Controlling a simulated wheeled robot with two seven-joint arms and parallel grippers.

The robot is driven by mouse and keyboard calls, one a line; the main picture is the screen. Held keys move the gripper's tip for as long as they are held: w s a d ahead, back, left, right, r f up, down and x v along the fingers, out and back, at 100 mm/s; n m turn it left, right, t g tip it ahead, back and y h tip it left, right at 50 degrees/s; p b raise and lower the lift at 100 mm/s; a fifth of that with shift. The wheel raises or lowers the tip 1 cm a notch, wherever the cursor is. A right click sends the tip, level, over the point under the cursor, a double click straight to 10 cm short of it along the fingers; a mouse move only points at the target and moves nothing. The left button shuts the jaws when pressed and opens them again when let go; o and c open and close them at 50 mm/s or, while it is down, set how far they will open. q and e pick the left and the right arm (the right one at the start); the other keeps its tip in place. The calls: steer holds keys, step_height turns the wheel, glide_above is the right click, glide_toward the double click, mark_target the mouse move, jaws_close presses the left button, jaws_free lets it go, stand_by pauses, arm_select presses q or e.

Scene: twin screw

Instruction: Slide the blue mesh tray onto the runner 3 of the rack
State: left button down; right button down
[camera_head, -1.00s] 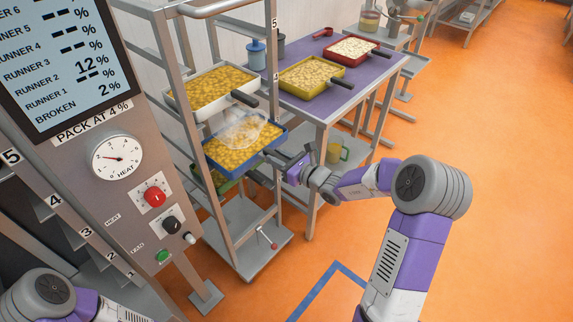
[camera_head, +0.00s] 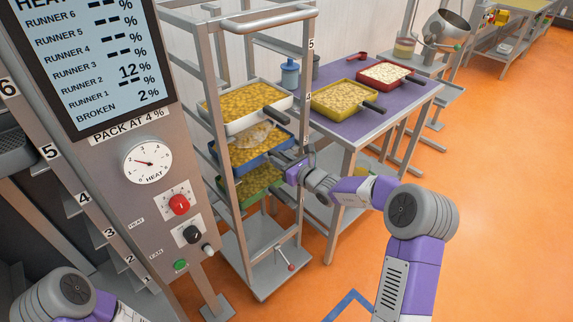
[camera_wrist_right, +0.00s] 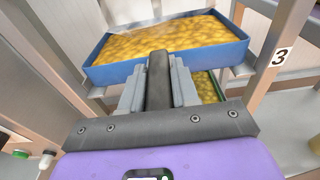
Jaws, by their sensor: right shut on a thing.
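The blue mesh tray (camera_head: 275,150), full of yellow pieces, is level between the posts of the rack (camera_head: 230,190), below a white tray (camera_head: 262,122) and above a green tray (camera_head: 258,192). Its blue front wall (camera_wrist_right: 170,68) shows in the right wrist view, close to a post marked 3 (camera_wrist_right: 279,57). My right gripper (camera_head: 285,168) is shut on the tray's dark handle (camera_wrist_right: 158,80) at the front. Whether the tray's edges rest on the runner is hard to tell. My left gripper is out of view; only part of that arm shows at bottom left.
A purple-topped table (camera_head: 335,119) with a yellow tray (camera_head: 345,112) and a red tray (camera_head: 387,84) stands right of the rack. A control panel (camera_head: 150,195) with a screen and dials stands at left. The orange floor at right is clear.

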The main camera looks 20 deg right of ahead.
steer(key=shift+w+a+r, duration=0.2)
steer(key=shift+w, duration=0.15)
steer(key=shift+f+b, duration=0.35)
steer(key=shift+f, duration=0.05)
steer(key=c, duration=0.9)
jaws_free()
steer(key=shift+o, duration=0.7)
steer(key=shift+f, duration=0.25)
steer(key=p+v, duration=0.1)
steer(key=v, duration=0.6)
steer(key=shift+s+r+p, duration=0.2)
steer(key=shift+s+p, duration=0.1)
steer(key=shift+p, duration=0.1)
steer(key=shift+s+d, duration=0.1)
steer(key=shift+d, duration=0.05)
